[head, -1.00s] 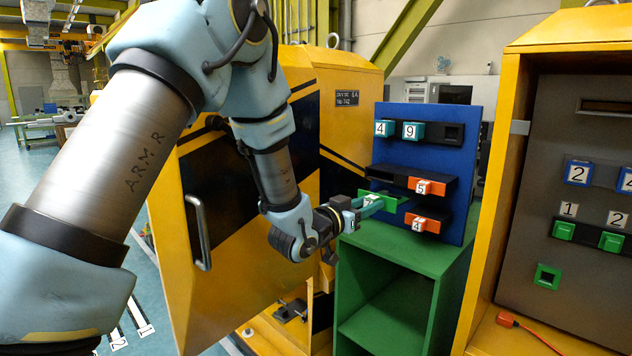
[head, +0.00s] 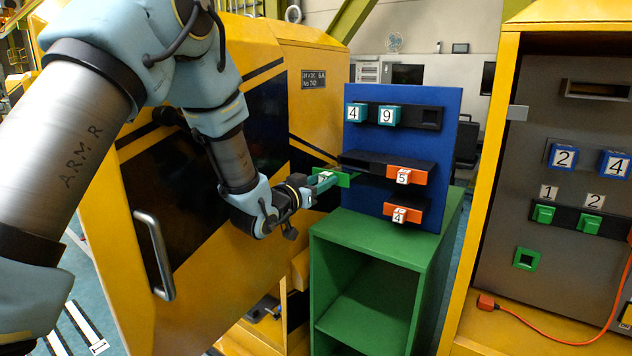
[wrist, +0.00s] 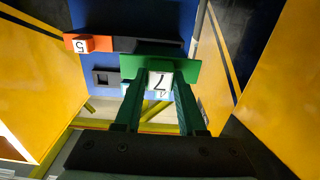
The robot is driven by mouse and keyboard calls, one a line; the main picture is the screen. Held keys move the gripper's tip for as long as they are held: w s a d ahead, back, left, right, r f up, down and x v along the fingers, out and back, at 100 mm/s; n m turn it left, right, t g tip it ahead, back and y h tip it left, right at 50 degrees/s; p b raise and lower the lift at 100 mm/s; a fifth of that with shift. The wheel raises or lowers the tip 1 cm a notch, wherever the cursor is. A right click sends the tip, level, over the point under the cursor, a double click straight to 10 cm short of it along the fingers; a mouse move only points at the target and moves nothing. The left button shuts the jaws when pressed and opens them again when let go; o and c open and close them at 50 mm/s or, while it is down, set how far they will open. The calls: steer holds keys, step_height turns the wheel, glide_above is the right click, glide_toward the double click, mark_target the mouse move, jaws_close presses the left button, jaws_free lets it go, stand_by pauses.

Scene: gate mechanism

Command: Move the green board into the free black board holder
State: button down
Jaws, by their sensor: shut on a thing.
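In the head view, my gripper (head: 322,182) is shut on the number 7 block of the green board, in front of the left edge of the blue panel. In the wrist view, both fingers clasp the white 7 block (wrist: 159,82), with the flat green board (wrist: 187,70) beyond it. The green board (head: 343,180) is held clear of the green cabinet top, near the left end of the middle black board holder (head: 375,160). That holder carries the orange 5 block (head: 405,176) at its right; its left part looks empty. Whether the board touches the holder cannot be told.
The top black holder has teal 4 and 9 blocks and an empty square slot (head: 431,118). An orange 4 block (head: 401,213) sits on the lower holder. A yellow cabinet with handle (head: 154,255) stands left, a yellow-framed grey panel (head: 508,240) right.

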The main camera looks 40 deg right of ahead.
mark_target(348, 166)
steer(key=shift+x, duration=1.1)
steer(key=shift+d+r, duration=0.15)
steer(key=shift+d, duration=0.15)
steer(key=shift+a+b, duration=0.15)
steer(key=shift+b, duration=0.4)
steer(key=shift+w+d, duration=0.1)
steer(key=shift+d, duration=0.4)
steer(key=shift+w+d+b, duration=0.15)
steer(key=shift+d+b, duration=0.15)
steer(key=shift+d, duration=0.4)
steer(key=shift+d, duration=0.15)
steer(key=shift+b+x, duration=0.5)
steer(key=shift+x, duration=2.1)
steer(key=shift+w+d, duration=0.15)
steer(key=shift+d, duration=0.05)
steer(key=shift+w+d+b, duration=0.15)
steer(key=shift+d+b, duration=0.15)
steer(key=shift+d, duration=0.25)
